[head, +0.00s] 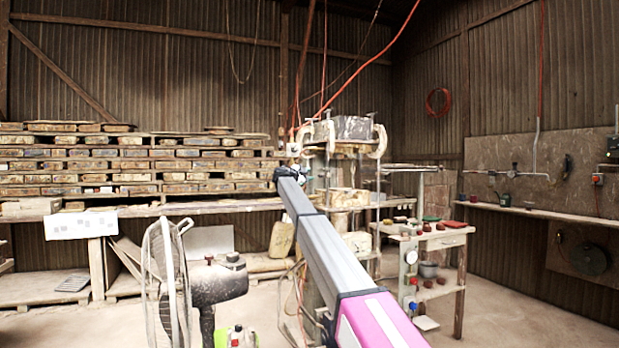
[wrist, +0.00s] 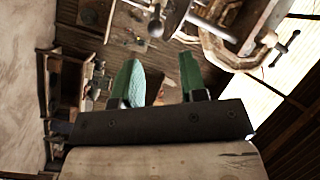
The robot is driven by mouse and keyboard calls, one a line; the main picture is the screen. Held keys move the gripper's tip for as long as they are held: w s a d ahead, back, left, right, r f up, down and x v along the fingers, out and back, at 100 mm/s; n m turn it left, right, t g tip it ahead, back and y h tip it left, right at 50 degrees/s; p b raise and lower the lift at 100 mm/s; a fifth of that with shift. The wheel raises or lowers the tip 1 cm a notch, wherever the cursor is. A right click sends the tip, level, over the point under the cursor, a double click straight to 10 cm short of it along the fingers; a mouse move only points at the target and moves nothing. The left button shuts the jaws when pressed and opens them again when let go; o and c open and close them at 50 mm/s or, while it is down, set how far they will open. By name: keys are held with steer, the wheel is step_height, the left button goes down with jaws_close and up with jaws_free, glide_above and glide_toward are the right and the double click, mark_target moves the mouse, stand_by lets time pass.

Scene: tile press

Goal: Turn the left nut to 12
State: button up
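The tile press (head: 345,195) stands in the middle of the head view, with a dark block (head: 352,127) on top and pale C-shaped clamps (head: 380,142) at its sides. My arm reaches toward its left side; my gripper cannot be made out there. In the wrist view my gripper (wrist: 160,78) has two green fingers spread apart with nothing between them. Beyond the fingertips, a metal rod and round fitting (wrist: 156,27) show at the top, with a pale clamp (wrist: 238,58) to the right. I cannot tell which part is the left nut, or read any number.
A fan (head: 168,280) stands in front on the left. A small wooden table (head: 440,240) with pots stands right of the press. Shelves of stacked tiles (head: 130,165) line the back wall. The floor at right is clear.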

steer(key=shift+d+f, duration=0.15)
steer(key=c, duration=0.5)
steer(key=d+f+y, duration=0.1)
steer(key=w+d+f+g+y, duration=0.1)
steer(key=d+f, duration=0.1)
steer(key=d+f+m+g+y, duration=0.1)
steer(key=d, duration=0.1)
steer(key=shift+w+d+f, duration=0.2)
steer(key=shift+w+f, duration=0.1)
steer(key=shift+w, duration=0.1)
jaws_close()
steer(key=d+f+m+g+y, duration=0.3)
steer(key=d+f+y, duration=0.2)
steer(key=d+y, duration=0.5)
steer(key=s+d+r+m+y, duration=0.1)
steer(key=d+r+y, duration=0.2)
steer(key=r+y, duration=0.25)
steer(key=s+d+r+y, duration=0.2)
steer(key=r+y, duration=0.3)
steer(key=y, duration=0.2)
steer(key=x, duration=0.9)
steer(key=r+x, duration=0.1)
steer(key=x, duration=0.3)
steer(key=shift+w+a, duration=0.15)
steer(key=shift+w, duration=0.3)
